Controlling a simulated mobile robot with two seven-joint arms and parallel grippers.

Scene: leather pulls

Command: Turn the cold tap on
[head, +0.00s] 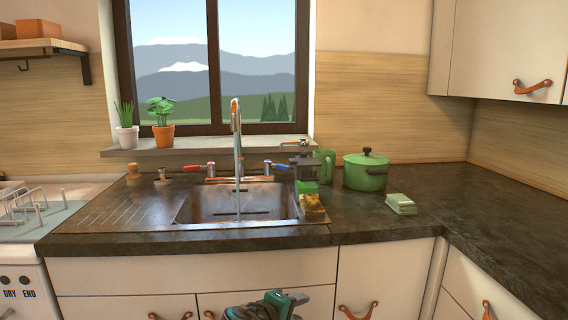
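The cold tap's blue lever (281,167) is at the right of the sink, pointing right. The hot tap's red lever (193,168) is at the left, pointing left. The tall chrome spout (236,125) stands between them. A thin pale vertical line, which looks like running water, drops from it into the sink basin (200,206). A teal and dark gripper, seemingly my left one (300,303), is cut off at the bottom edge, well below the counter and away from both levers. Its finger opening cannot be made out. My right gripper is not in view.
A dark and green item (305,170) and a sponge (312,205) stand right of the basin, near the blue lever. A green mug (325,165), a lidded green pot (366,171) and folded cloths (401,204) are further right. The front counter edge is clear.

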